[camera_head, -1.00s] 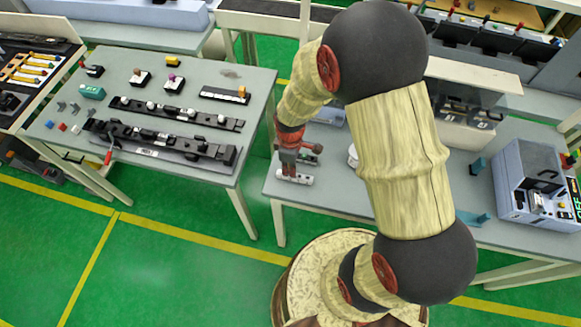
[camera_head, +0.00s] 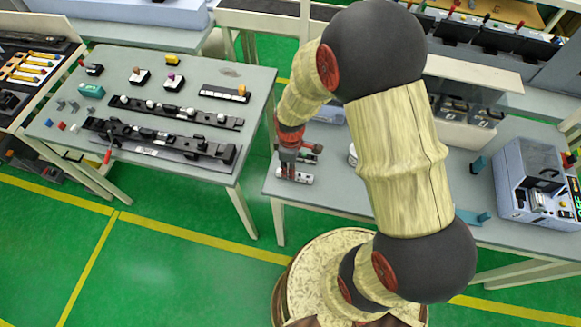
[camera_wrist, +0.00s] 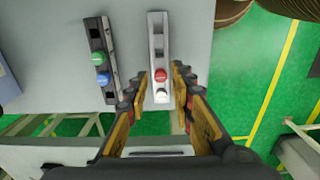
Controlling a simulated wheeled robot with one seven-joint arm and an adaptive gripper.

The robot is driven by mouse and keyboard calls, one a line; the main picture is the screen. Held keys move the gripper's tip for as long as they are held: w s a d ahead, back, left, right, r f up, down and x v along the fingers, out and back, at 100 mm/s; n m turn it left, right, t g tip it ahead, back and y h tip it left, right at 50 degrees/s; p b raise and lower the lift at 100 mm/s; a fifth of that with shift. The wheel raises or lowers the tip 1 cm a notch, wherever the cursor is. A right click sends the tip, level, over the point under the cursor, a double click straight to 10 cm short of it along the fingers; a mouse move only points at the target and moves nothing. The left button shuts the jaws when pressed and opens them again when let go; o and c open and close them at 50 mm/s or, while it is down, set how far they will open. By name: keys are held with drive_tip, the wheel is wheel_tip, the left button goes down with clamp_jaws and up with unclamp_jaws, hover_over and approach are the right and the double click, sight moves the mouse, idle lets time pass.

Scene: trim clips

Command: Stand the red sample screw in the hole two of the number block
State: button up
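A narrow light-grey block (camera_wrist: 158,27) lies on the grey table, with dark holes toward its far end. A red round-headed piece (camera_wrist: 160,75), likely the red sample screw, stands in it, beside a white-headed piece (camera_wrist: 161,96). My gripper (camera_wrist: 160,72) is over this block, its fingers open on either side of the red head, with a gap visible on both sides. In the head view my gripper (camera_head: 288,165) is pointing down just above the block (camera_head: 299,180), partly hiding it. I cannot read the hole numbers.
The table's front edge is close to both blocks. A blue-grey machine (camera_head: 530,180) stands right; another table (camera_head: 180,75) with rails stands left.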

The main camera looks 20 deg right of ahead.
drive_tip(key=shift+o, duration=0.8)
drive_tip(key=shift+r, duration=0.3)
wheel_tip(320, 180, up, 11)
drive_tip(key=shift+r, duration=0.2)
